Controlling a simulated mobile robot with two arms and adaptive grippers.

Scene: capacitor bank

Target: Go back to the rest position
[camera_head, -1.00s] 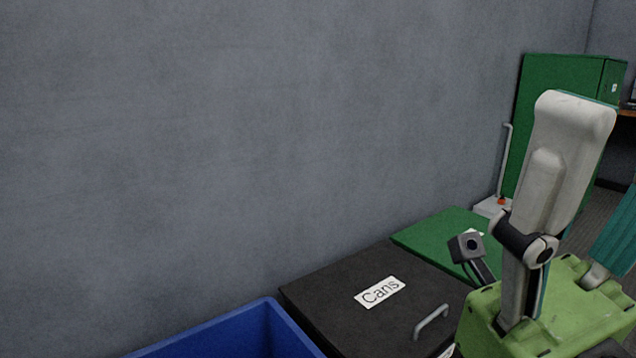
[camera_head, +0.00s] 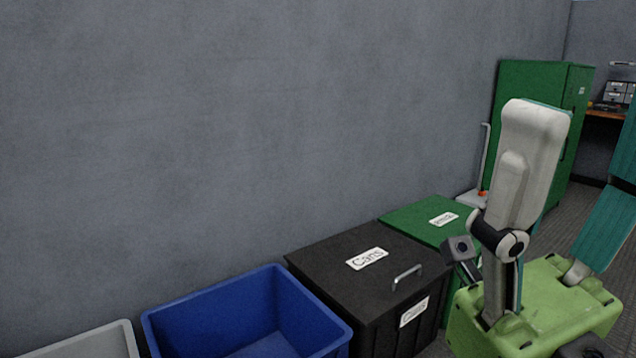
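No object is visibly held.
A grey bin (camera_head: 95,341), an open, empty-looking blue bin (camera_head: 158,335), a closed black bin labelled Cans (camera_head: 325,262) and a green-lidded bin (camera_head: 405,219) line the grey wall. A green cabinet (camera_head: 532,85) stands behind. Grey floor (camera_head: 583,225) shows at right.

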